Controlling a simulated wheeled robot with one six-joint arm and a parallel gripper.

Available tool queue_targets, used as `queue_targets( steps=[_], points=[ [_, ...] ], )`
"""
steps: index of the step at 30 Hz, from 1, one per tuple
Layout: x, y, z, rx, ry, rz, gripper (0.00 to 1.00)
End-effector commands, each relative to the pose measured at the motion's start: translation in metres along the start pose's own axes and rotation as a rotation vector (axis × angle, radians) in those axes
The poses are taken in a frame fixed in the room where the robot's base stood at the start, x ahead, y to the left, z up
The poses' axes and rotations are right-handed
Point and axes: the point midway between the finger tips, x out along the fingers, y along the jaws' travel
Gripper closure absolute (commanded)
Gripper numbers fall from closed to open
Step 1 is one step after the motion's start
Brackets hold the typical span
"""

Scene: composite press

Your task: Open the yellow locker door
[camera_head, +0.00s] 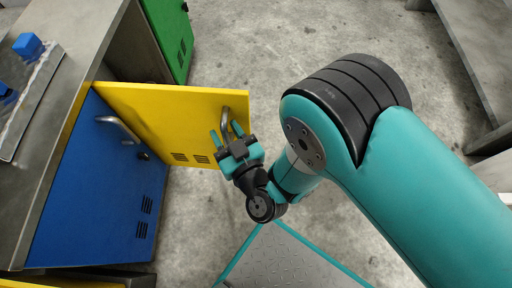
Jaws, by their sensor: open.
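The yellow locker door (168,112) stands swung out from the grey cabinet, at an angle to the blue door beside it. Its metal handle (225,121) is near the door's free right edge. My gripper (225,136) is at the handle with its teal fingers spread. One finger shows on each side of the handle's lower part, or close to it; I cannot tell whether they touch it. The inside of the yellow locker is hidden behind its door.
A blue door (85,185) with its own handle (120,128) is shut at the left. A green door (168,32) is at the top. Blue pieces (27,45) lie on the cabinet top. Concrete floor (240,45) is clear to the right of the doors.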

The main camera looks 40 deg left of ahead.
Motion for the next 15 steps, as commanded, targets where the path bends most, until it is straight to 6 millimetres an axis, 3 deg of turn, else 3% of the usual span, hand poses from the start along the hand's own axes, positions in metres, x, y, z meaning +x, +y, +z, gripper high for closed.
queue_targets(
  steps=[6, 13, 15],
  points=[
    [-0.026, -0.001, -0.004, -0.003, -0.003, -0.006, 0.59],
    [-0.089, -0.002, -0.005, -0.004, -0.005, -0.009, 0.59],
    [-0.088, -0.001, -0.009, -0.001, 0.000, -0.005, 0.59]
  ],
)
